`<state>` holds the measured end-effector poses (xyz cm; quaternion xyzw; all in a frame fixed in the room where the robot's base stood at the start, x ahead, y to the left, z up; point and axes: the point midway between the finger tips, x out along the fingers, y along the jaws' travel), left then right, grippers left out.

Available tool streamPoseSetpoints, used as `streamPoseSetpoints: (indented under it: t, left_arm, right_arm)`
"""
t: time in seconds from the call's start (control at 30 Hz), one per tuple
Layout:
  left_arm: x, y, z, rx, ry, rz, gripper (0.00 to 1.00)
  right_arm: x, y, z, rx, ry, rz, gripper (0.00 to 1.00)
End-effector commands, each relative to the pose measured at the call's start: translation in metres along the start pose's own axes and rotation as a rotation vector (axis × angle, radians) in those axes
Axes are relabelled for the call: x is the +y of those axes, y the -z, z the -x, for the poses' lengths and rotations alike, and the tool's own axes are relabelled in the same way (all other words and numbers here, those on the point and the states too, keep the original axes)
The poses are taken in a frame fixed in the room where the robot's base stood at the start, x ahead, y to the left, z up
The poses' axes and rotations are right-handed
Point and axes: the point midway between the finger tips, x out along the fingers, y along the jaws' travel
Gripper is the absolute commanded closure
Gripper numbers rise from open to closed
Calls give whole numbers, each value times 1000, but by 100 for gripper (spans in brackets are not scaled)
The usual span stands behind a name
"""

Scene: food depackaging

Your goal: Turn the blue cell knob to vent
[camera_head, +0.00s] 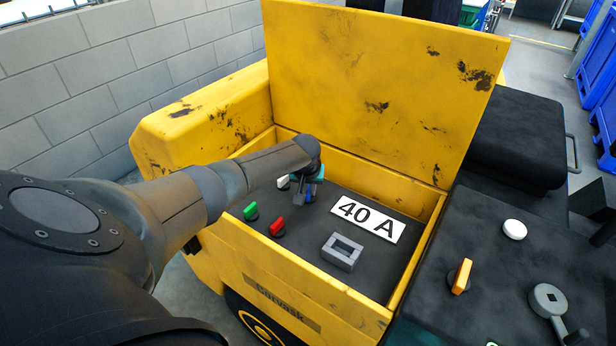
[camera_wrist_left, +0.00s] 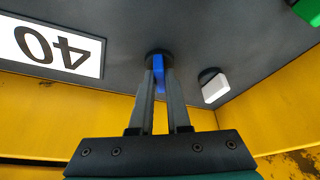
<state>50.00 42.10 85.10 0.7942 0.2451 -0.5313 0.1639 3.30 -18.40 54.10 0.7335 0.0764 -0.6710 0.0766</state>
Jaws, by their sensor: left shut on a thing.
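The blue cell knob (camera_head: 309,197) is on the dark panel inside the open yellow compartment, mostly hidden by my left gripper (camera_head: 307,190) in the head view. In the left wrist view the blue knob (camera_wrist_left: 158,72) stands on a round dark base, between the two fingertips. My left gripper (camera_wrist_left: 159,95) is shut on it, one finger on each side. No vent marking is readable near the knob. At the right edge of the head view, two dark finger-like parts of my right gripper (camera_head: 601,217) show apart, with nothing visible between them.
Close by on the panel are a white knob (camera_head: 283,182), a green knob (camera_head: 250,211), a red knob (camera_head: 277,227), a grey square frame (camera_head: 342,251) and a "40 A" label (camera_head: 367,218). Yellow walls and a raised yellow lid (camera_head: 380,90) enclose the panel.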

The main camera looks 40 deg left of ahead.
Motion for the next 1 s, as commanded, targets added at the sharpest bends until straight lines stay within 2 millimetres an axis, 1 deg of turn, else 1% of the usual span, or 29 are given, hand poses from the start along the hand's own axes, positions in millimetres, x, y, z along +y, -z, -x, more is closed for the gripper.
streamPoseSetpoints:
  t: [0.03, 0.13, 0.3, 0.43, 0.67, 1.0]
  left_arm:
    - [2, 0, 3, -4, 16, 44, 100]
    - [3, 0, 2, -5, 53, 133, 100]
    - [4, 0, 0, -4, 115, 282, 100]
    - [5, 0, -1, -3, 162, 396, 100]
    - [6, 0, -3, -2, 245, 597, 100]
    - [6, 2, -5, 1, 351, 849, 100]
  right_arm:
    - [2, 1, 9, 0, -2, 0, 100]
    - [4, 1, 15, 0, -5, 0, 100]
    - [6, 1, 18, 1, -7, -2, 100]
    - [6, 1, 16, 1, -8, -2, 100]
    - [6, 0, 3, 1, -8, -3, 100]
    - [6, -2, -29, 2, -8, -2, 100]
